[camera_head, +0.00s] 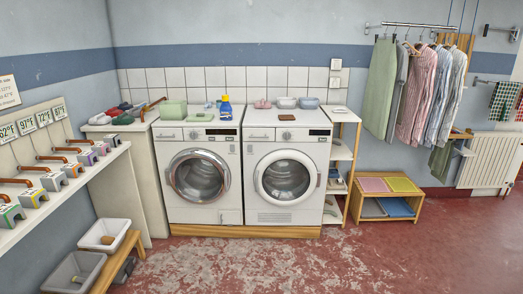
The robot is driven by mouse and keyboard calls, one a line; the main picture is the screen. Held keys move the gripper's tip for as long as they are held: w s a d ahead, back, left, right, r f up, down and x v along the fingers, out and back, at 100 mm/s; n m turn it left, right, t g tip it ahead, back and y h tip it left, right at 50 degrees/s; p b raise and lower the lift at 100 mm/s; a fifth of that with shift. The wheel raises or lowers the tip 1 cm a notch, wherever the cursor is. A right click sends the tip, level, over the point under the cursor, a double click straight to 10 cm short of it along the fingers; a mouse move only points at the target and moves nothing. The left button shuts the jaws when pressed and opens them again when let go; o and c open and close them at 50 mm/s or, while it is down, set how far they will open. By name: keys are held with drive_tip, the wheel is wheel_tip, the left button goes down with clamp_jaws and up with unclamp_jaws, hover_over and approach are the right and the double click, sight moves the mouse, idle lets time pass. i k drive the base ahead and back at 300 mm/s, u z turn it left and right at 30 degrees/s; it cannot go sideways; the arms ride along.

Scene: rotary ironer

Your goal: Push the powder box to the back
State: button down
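No box is clearly marked as the powder box at this size. A pale green box (173,110) sits on top of the left washing machine (198,210), towards its left back. A smaller green item (200,117) lies in front and to the right of it. A blue container with a yellow top (226,107) stands upright at the right of the same machine top. Several small boxes with coloured fronts (33,198) stand in a row on the white shelf (70,180) at the left. My gripper is not in view.
The right washing machine (287,210) carries a small brown item (287,117) and bowls (308,103). A narrow shelf unit (345,165) stands beside it. Grey tubs (104,236) and a wooden bench (122,258) are at lower left. The red floor (300,265) in front is clear.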

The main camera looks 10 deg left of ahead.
sight(169, 110)
drive_tip(key=u, duration=0.35)
drive_tip(key=i, duration=1.55)
drive_tip(key=u, duration=0.75)
drive_tip(key=i, duration=0.75)
drive_tip(key=u, duration=0.8)
drive_tip(key=i, duration=0.6)
drive_tip(key=u, duration=0.8)
drive_tip(key=i, duration=0.8)
drive_tip(key=u, duration=0.35)
